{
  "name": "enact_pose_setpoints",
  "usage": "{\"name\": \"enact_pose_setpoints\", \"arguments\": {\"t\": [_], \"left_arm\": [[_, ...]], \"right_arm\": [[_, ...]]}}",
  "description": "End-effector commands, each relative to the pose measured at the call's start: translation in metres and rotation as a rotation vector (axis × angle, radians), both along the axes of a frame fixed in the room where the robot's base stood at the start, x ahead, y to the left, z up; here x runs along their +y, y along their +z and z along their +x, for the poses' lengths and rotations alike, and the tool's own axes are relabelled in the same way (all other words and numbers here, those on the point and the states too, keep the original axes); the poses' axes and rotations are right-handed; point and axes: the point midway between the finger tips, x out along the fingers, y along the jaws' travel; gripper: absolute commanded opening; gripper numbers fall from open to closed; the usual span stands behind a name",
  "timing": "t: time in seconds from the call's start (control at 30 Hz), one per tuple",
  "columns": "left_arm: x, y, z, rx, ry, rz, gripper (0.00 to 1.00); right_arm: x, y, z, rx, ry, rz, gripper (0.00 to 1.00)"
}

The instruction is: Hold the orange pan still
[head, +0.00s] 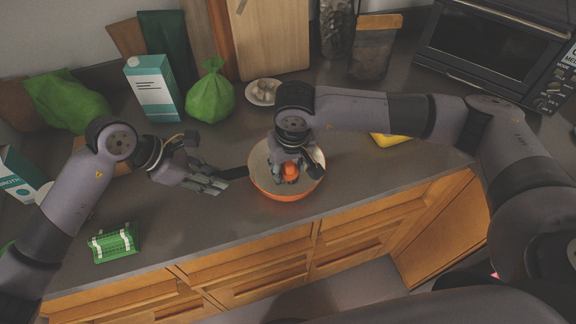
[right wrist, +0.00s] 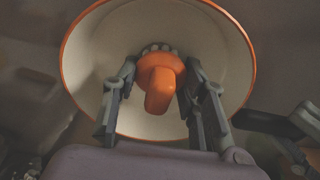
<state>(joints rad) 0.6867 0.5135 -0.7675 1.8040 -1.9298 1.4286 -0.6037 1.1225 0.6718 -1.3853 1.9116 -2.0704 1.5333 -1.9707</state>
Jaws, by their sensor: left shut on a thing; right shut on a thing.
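The orange pan (head: 262,190) has a pale inside and stands on the counter near its front edge. Its black handle (head: 236,173) points left. My left gripper (head: 222,181) is shut on the handle; its fingers cover part of it. My right gripper (head: 289,172) reaches down into the pan and is shut on an orange tool (head: 290,169) with a thick stubby handle. In the right wrist view the tool (right wrist: 160,82) sits between the two fingers, over the pan's pale inside (right wrist: 215,50). Whether the tool touches the pan's bottom I cannot tell.
A green-striped packet (head: 114,243) lies at the front left. A green bag (head: 210,92), a teal and white carton (head: 153,88) and a small plate (head: 262,92) stand behind. A yellow item (head: 390,139) lies right, partly hidden by my right arm. A microwave (head: 495,45) is back right.

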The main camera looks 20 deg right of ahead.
Motion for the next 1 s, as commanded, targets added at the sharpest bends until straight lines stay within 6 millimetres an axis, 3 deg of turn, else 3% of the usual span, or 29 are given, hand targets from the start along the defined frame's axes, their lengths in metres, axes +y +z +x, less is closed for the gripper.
{"name": "enact_pose_setpoints", "arguments": {"t": [0.5, 1.0], "left_arm": [[0.000, 0.000, 0.000, -0.001, -0.001, 0.000, 0.00], [0.000, 0.000, 0.000, 0.000, -0.001, 0.000, 0.00]], "right_arm": [[0.000, 0.051, 0.001, -0.003, 0.000, 0.000, 0.13], [0.000, 0.060, 0.001, -0.002, 0.000, 0.000, 0.13]]}}
